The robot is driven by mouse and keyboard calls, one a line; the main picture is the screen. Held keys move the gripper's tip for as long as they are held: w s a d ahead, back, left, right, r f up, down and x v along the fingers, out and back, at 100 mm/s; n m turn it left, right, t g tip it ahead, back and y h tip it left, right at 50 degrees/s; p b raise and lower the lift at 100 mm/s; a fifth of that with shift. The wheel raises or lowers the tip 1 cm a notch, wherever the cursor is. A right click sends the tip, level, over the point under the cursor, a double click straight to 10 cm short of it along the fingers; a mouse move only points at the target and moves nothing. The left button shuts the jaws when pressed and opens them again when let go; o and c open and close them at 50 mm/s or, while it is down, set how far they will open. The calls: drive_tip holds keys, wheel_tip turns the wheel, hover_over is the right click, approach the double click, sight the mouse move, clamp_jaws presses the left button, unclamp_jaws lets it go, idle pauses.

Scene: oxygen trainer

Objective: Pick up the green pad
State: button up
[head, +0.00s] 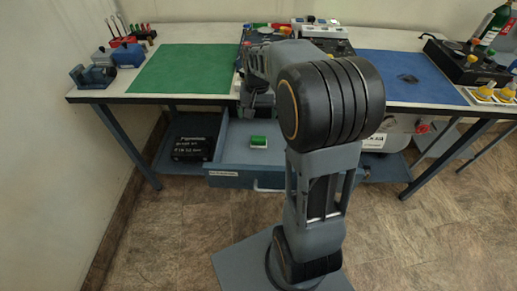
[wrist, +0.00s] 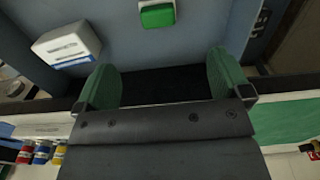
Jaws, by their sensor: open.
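The green pad (head: 258,140) lies on a small white base inside the open blue-grey drawer (head: 230,150). In the wrist view the pad (wrist: 157,15) shows at the top edge, beyond my fingertips and partly cut off by the frame. My gripper (wrist: 163,82) is open, with a green lining on each finger and nothing between them. In the head view my gripper (head: 257,106) is at the table's front edge, above the back of the drawer and apart from the pad. My arm partly hides it there.
A black case (head: 194,142) stands left of the drawer on the lower shelf. A white box (wrist: 68,45) is on the other side. The table holds a green mat (head: 183,69), a blue mat (head: 405,77) and devices between them. The floor in front is clear.

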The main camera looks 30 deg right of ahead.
sight(259, 137)
drive_tip(key=f+b, duration=0.1)
drive_tip(key=f, duration=0.8)
drive_tip(key=f+b, duration=0.1)
drive_tip(key=f, duration=0.4)
drive_tip(key=shift+w+d+f+b, duration=0.3)
drive_tip(key=shift+w+d+f, duration=0.05)
drive_tip(key=shift+w+d, duration=0.05)
drive_tip(key=shift+c, duration=0.4)
drive_tip(key=c, duration=0.9)
